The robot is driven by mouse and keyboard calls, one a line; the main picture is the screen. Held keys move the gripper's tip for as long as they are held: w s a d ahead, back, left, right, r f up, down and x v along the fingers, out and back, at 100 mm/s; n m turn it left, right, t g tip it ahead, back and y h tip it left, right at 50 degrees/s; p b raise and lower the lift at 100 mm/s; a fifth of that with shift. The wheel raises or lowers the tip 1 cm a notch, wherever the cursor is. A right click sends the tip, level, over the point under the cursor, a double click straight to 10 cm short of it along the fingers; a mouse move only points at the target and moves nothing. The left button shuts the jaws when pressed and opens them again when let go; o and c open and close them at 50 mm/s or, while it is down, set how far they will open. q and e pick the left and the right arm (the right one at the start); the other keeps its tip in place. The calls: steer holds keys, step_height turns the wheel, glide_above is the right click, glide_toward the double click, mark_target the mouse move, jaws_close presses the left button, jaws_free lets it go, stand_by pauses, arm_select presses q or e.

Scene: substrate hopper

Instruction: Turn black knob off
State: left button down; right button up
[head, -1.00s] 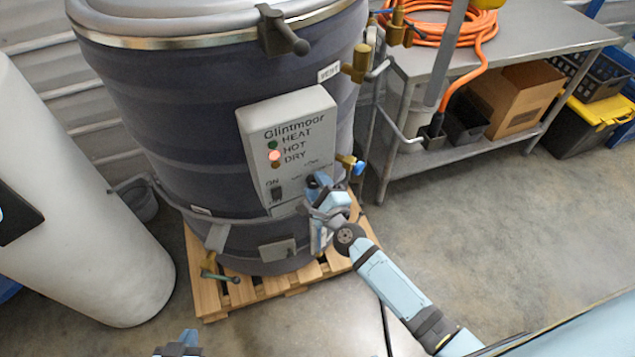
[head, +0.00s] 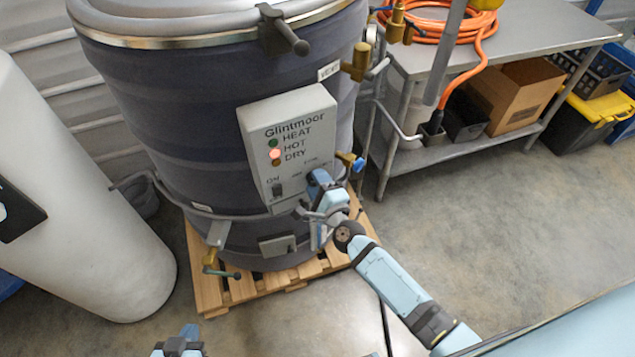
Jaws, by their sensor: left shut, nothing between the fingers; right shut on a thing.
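The grey control box (head: 285,125) on the dark hopper (head: 180,130) reads "Glintmoor" with HEAT, HOT and DRY lights; the HOT light glows. A small black switch (head: 277,190) marked ON sits low on its left side. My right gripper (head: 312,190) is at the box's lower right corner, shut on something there. The arm hides that corner, so the black knob itself is not visible. My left gripper (head: 183,343) is at the bottom edge, well away from the hopper, shut and empty.
The hopper stands on a wooden pallet (head: 210,290). A blue-handled brass valve (head: 352,162) is close right of my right gripper. A white cylinder (head: 85,220) stands at left. A metal table (head: 470,60) with an orange hose is at right. The floor in front is clear.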

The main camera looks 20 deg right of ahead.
steer(key=o, duration=0.9)
steer(key=s, duration=0.4)
steer(key=s+d+b, duration=0.1)
steer(key=s, duration=0.4)
steer(key=s+d, duration=0.1)
steer(key=s, duration=0.3)
steer(key=shift+s+b, duration=0.35)
steer(key=shift+b, duration=0.05)
steer(key=s+n+g+p, duration=0.2)
steer(key=s+n, duration=0.1)
steer(key=n, duration=0.4)
steer(key=s+f+n+g+p, duration=0.1)
steer(key=s+n, duration=0.3)
steer(key=n, duration=0.4)
steer(key=s+d+f+n+g+p, duration=0.1)
steer(key=s+n+g+p, duration=0.2)
steer(key=n, duration=0.5)
steer(key=shift+s+d+g+y, duration=0.1)
steer(key=shift+s+g+y, duration=0.25)
steer(key=shift+s, duration=0.25)
